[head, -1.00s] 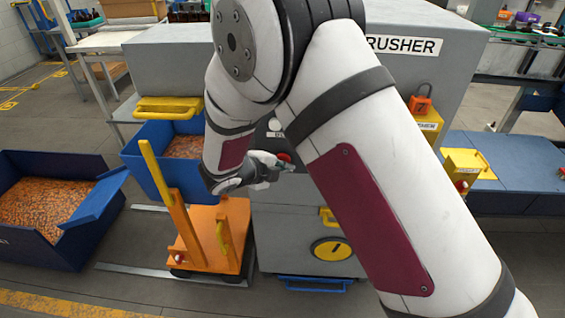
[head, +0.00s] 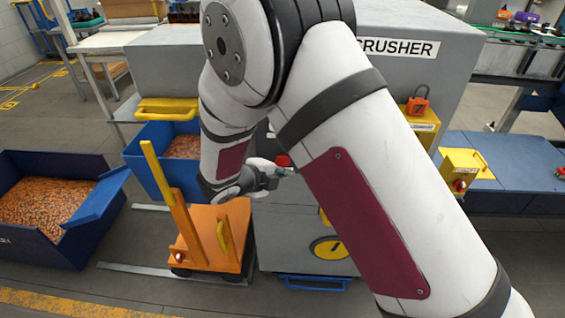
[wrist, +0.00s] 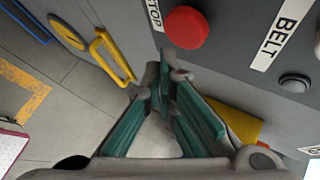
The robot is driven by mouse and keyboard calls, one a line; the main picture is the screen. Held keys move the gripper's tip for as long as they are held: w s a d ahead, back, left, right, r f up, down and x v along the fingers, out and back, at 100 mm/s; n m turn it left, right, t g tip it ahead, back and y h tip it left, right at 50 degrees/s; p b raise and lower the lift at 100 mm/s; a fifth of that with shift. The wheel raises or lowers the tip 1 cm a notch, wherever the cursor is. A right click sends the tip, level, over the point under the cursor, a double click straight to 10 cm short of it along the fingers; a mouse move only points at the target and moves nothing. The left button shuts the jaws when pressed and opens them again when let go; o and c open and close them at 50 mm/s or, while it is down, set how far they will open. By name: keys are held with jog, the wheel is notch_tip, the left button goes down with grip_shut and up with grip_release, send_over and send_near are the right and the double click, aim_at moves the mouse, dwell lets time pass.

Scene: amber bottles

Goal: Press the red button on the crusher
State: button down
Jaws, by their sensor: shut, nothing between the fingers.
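The crusher (head: 296,238) is a large grey machine in the middle of the head view, partly hidden behind my arm. Its round red button (head: 283,160) shows just above my fingertips. In the wrist view the red button (wrist: 186,27) stands out from the grey panel at top centre, next to a label reading "TOP", its start cut off. My gripper (wrist: 167,64) is shut and empty, its tips just below the button in that view. I cannot tell whether they touch the panel. In the head view my gripper (head: 286,171) points right.
A "BELT" label (wrist: 287,35) and a dark button (wrist: 295,83) sit right of the red button. An orange cart (head: 210,240) stands below my gripper. Blue bins of orange bits (head: 95,215) are at left. A yellow handle (wrist: 108,55) sticks out from the crusher.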

jog(key=s+p, duration=0.1)
jog(key=s, duration=0.3)
jog(key=shift+s, duration=0.15)
dwell(0.8)
jog(key=s+d+r+m+g, duration=0.3)
jog(key=s+d+r+m, duration=0.1)
jog(key=d+r+m, duration=0.6)
jog(key=s+d+r+m+g, duration=0.3)
jog(key=s+d+r+m, duration=0.2)
jog(key=d+r+m, duration=0.55)
jog(key=s+r+m+y, duration=0.3)
jog(key=s+m, duration=0.6)
jog(key=m, duration=0.4)
jog(key=s+d+r+m+t+y, duration=0.1)
jog(key=s+r+m+y, duration=0.2)
jog(key=s+m, duration=0.6)
jog(key=m, duration=0.5)
jog(key=shift+s+t+y, duration=0.25)
jog(key=shift+t+y, duration=0.05)
jog(key=shift+y, duration=0.1)
jog(key=c, duration=2.4)
grip_release()
jog(key=shift+d+r+m, duration=0.1)
jog(key=shift+m, duration=0.15)
